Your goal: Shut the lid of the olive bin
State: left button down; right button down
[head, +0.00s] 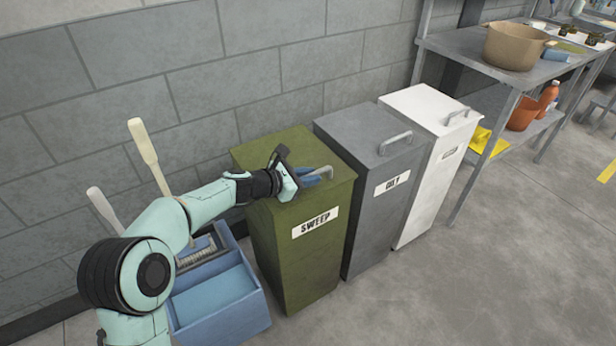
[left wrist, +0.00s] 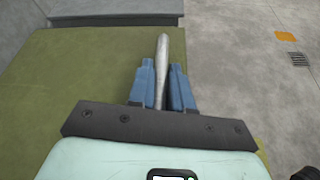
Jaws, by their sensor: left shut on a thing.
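The olive bin (head: 301,258) with the "SWEEP" label stands against the grey wall at the middle of the head view. Its lid (head: 263,147) looks level and down on the bin. My left gripper (head: 318,176) is over the front part of the lid, its blue fingers shut on the lid's metal handle (head: 326,169). In the left wrist view the handle (left wrist: 162,62) runs between the two blue fingers (left wrist: 163,88), above the olive lid (left wrist: 85,75). The fingers hide part of the handle. My right gripper is not in view.
A grey bin (head: 368,219) labelled "OILY" and a white bin (head: 428,185) stand close on the right. A blue mop bucket (head: 228,318) with upright handles is on the left. A metal shelf table (head: 460,55) holds a pot (head: 513,48). The floor in front is clear.

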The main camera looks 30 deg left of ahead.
pick_arm(q)
jog(key=c, duration=1.2)
grip_release()
jog(key=shift+s+f, duration=0.1)
jog(key=shift+f, duration=0.4)
jog(key=shift+o, duration=0.4)
jog(key=shift+r, duration=0.15)
jog(key=p+v, duration=0.2)
jog(key=v, duration=1)
jog(key=shift+a+r, duration=0.1)
jog(key=shift+r, duration=0.1)
jog(key=shift+s+a+r+p, duration=0.1)
jog(key=shift+s+a+p, duration=0.05)
jog(key=shift+s+p, duration=0.3)
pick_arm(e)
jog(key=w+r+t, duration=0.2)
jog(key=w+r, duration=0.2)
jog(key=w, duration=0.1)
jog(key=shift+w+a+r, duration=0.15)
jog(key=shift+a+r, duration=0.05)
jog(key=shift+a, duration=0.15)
pick_arm(q)
jog(key=shift+s, duration=0.1)
